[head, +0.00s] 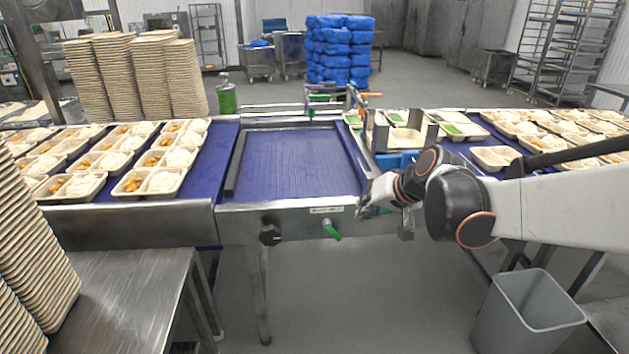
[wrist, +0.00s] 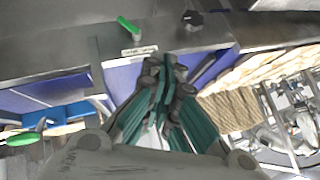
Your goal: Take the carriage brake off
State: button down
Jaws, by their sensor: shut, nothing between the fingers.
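A green lever (head: 332,230) sits on the front steel face of the middle conveyor section, under a small white label (head: 326,210), and slants down to the right. In the wrist view the lever (wrist: 130,27) is near the top, with the label (wrist: 139,51) beside it; its print is too small to read surely. My gripper (head: 370,207) is just right of the lever in the head view, apart from it. In the wrist view its teal-padded fingers (wrist: 165,90) are together and empty.
A black knob (head: 270,234) is left of the lever on the same face. The blue belt (head: 295,160) behind is bare. Filled trays (head: 148,182) stand on the left belt, more trays on the right. A grey bin (head: 530,315) stands at lower right. The floor below the lever is clear.

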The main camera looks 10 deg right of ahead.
aim_at(333, 231)
jog(key=w+d+f+m+y+p, duration=0.1)
jog(key=w+d+f, duration=0.25)
jog(key=w, duration=0.25)
jog(key=w+d+f+m+y, duration=0.1)
jog(key=w+d+f, duration=0.1)
jog(key=w+f, duration=0.35)
jog(key=w+d+f+t, duration=0.1)
jog(key=w+d+f, duration=0.1)
jog(key=f, duration=0.2)
jog(key=w+d+f+y, duration=0.1)
jog(key=w+d+f, duration=0.1)
jog(key=f, duration=0.3)
jog(key=w+d+f+m+t+y+p, duration=0.1)
jog(key=w+d+f, duration=0.1)
jog(key=f, duration=0.2)
jog(key=shift+d+f+t, duration=0.3)
jog(key=b+x, duration=0.3)
jog(key=x, duration=0.7)
jog(key=shift+a, duration=0.2)
jog(key=shift+a+f+b, duration=0.75)
jog(key=shift+a+b, duration=0.05)
jog(key=shift+a, duration=0.2)
jog(key=shift+a+f, duration=0.3)
jog(key=shift+a, duration=0.25)
